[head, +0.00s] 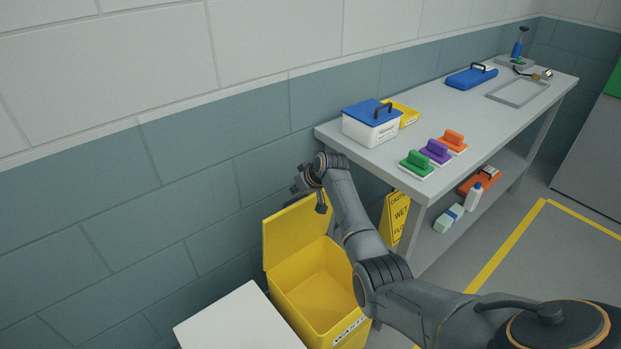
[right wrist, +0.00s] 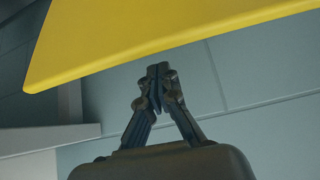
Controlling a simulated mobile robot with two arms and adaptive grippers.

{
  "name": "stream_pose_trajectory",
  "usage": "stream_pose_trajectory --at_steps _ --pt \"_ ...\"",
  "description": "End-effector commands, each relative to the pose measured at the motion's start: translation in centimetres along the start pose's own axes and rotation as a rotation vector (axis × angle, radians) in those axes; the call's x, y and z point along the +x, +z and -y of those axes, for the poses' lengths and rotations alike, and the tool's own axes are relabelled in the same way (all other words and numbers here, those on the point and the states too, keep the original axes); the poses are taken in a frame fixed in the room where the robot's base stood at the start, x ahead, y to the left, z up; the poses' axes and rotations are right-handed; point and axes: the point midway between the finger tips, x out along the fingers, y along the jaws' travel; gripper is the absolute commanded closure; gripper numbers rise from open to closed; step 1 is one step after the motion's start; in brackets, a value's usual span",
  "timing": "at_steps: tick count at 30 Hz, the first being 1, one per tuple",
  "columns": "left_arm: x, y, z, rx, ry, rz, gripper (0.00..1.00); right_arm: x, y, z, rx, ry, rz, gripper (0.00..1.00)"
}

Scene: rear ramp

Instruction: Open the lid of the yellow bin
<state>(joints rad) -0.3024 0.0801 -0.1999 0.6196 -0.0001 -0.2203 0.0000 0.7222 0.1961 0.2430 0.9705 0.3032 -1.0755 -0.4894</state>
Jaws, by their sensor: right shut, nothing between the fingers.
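The yellow bin (head: 313,296) stands on the floor near the wall, with its label partly behind my right arm. Its yellow lid (head: 290,238) stands raised at the wall side, and the inside of the bin shows. My right gripper (head: 310,201) is above the lid's upper edge, close to the wall. In the right wrist view the right gripper (right wrist: 157,72) is shut and empty, its fingertips just below the edge of the yellow lid (right wrist: 150,35). I cannot tell whether they touch it. My left gripper is not in view.
A white box-like surface (head: 240,322) stands left of the bin. A grey table (head: 375,157) to the right bears a white box with a blue lid (head: 371,123) and coloured-handled tools. Open floor (head: 540,270) lies at the right.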

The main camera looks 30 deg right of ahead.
Motion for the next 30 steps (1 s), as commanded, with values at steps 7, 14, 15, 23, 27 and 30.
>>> stream_pose_trajectory --at_steps 7,14,15,23,27,30 --pt "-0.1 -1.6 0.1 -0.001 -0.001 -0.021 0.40 -3.5 1.0 -0.3 -0.001 0.005 -0.001 1.00" --pt "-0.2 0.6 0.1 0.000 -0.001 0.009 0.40 -6.9 1.6 -0.2 -0.002 0.004 0.001 1.00" --pt "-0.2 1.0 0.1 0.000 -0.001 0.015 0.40 -7.4 1.7 -0.2 -0.001 0.004 0.001 1.00" --pt "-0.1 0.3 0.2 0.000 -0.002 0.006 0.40 -9.3 2.0 -0.2 0.000 0.003 0.001 1.00" --pt "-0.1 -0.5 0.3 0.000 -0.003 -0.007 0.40 -9.5 2.0 -0.2 0.000 0.002 0.002 1.00" --pt "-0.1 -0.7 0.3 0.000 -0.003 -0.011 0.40 -9.5 2.0 -0.2 0.000 0.002 0.002 1.00"
